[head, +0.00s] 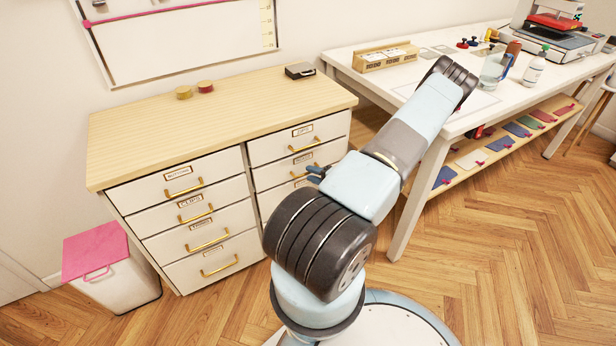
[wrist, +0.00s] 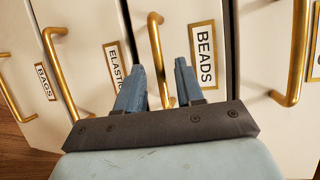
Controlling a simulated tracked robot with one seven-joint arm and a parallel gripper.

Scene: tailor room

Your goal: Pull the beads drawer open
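The beads drawer (wrist: 222,70) has a white front, a "BEADS" label (wrist: 204,55) and a brass bar handle (wrist: 154,42). In the head view it appears to be the second drawer down in the right column (head: 270,178), flush with its neighbours and partly hidden by my arm. My gripper (wrist: 158,78) is open, with its two blue fingers apart. In the wrist view the beads handle runs between the fingers; I cannot tell whether they touch it.
The elastic drawer handle (wrist: 60,75) and another drawer's handle (wrist: 296,55) lie on either side. The cabinet top (head: 220,115) holds two small tins and a dark box. A white worktable (head: 405,200) stands to the right, and a pink-lidded bin (head: 95,250) to the left.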

